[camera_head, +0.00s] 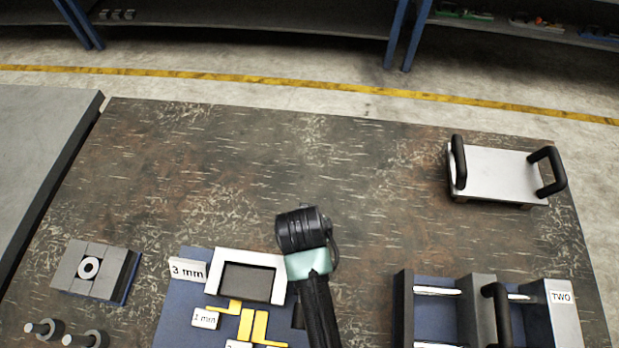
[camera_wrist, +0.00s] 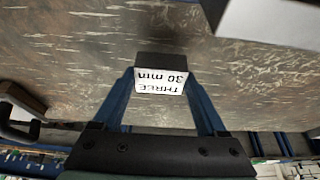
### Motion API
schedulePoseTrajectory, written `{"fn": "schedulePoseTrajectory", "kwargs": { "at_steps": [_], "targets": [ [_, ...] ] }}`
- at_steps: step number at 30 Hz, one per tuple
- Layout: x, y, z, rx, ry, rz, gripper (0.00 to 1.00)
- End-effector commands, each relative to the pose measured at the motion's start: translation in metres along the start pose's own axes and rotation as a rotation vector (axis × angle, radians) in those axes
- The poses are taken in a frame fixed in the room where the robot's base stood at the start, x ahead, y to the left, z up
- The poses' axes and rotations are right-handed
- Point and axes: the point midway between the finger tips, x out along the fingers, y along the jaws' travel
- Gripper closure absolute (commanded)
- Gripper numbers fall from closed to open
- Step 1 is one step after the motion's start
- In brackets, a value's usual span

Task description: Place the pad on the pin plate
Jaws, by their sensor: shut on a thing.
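I cannot tell whether this block is the pad. It is above or in front of the mottled table, and its contact below is hidden. In the head view, my arm reaches up from the bottom centre, and its fingers and load are hidden. No piece is clearly the pin plate; a grey tiled block (camera_head: 72,272) with a white ring stands at the left, with two dark pegs (camera_head: 62,336) below it.
A silver plate with black handles (camera_head: 500,175) stands at the back right. A blue-grey holder labelled "TWO" (camera_head: 566,320) is at the front right. A white frame (camera_head: 238,257) and yellow pieces (camera_head: 252,324) lie left of my arm. The table's middle and back are clear.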

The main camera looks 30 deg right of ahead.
Motion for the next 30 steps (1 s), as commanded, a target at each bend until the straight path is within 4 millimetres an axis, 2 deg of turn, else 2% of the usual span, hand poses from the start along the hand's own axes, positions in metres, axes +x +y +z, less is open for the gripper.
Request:
{"fn": "schedulePoseTrajectory", "kwargs": {
  "at_steps": [6, 19, 20, 24, 30],
  "targets": [
    [0.025, 0.0, 0.01, 0.001, 0.002, 0.0, 1.0],
    [0.032, 0.0, 0.013, 0.0, 0.003, -0.001, 1.0],
    [0.033, 0.0, 0.014, 0.0, -0.001, 0.001, 0.24],
    [0.032, 0.0, 0.014, 0.0, -0.002, 0.001, 0.0],
    [0.032, 0.0, 0.014, 0.0, -0.002, 0.001, 0.0]
  ]
}}
